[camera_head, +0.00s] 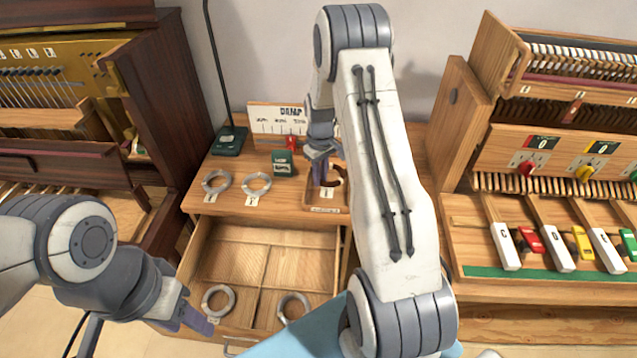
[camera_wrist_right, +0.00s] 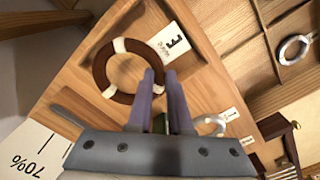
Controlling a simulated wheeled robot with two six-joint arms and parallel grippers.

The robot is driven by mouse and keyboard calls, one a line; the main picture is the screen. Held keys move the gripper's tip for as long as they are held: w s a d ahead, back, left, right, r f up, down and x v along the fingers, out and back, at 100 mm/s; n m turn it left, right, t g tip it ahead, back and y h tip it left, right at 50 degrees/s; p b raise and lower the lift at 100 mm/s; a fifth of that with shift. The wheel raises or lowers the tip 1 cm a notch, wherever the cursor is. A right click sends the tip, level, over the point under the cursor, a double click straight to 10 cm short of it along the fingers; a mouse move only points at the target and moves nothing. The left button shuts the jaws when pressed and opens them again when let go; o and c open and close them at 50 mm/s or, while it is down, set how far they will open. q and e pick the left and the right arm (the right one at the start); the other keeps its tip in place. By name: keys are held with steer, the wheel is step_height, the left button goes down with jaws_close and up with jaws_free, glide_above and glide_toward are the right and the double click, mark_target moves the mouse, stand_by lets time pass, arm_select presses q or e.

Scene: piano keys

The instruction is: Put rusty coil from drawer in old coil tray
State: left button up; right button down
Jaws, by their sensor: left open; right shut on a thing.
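The rusty coil (camera_head: 341,176) is a dark brown ring with pale bands. It is at the wooden coil tray (camera_head: 311,201) on the cabinet top, and the right wrist view shows it clearly (camera_wrist_right: 101,71). My right gripper (camera_head: 320,178) points down there, its purple fingers (camera_wrist_right: 161,78) shut on the coil's near edge. I cannot tell whether the coil touches the tray floor. The drawer (camera_head: 262,238) below is open. My left gripper (camera_head: 196,320) is open and empty by the drawer's front left corner.
Two grey coils lie in the drawer (camera_head: 205,303) (camera_head: 308,304). Two more sit left on the cabinet top (camera_head: 216,172) (camera_head: 257,175). A small green box (camera_head: 284,163), a gauge card (camera_head: 270,118) and a lamp base (camera_head: 229,141) stand behind. A keyed cabinet (camera_head: 480,215) stands right.

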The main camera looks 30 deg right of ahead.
mark_target(319, 193)
steer(key=shift+w+f, duration=0.2)
steer(key=shift+w, duration=0.2)
steer(key=shift+f, duration=0.25)
step_height(319, 193, down, 3)
steer(key=shift+f+p, duration=0.15)
steer(key=shift+p, duration=0.45)
steer(key=shift+f, duration=0.15)
steer(key=shift+f, duration=0.1)
steer(key=shift+f, duration=0.15)
steer(key=c, duration=0.8)
jaws_free()
steer(key=shift+c, duration=0.2)
steer(key=shift+r, duration=0.2)
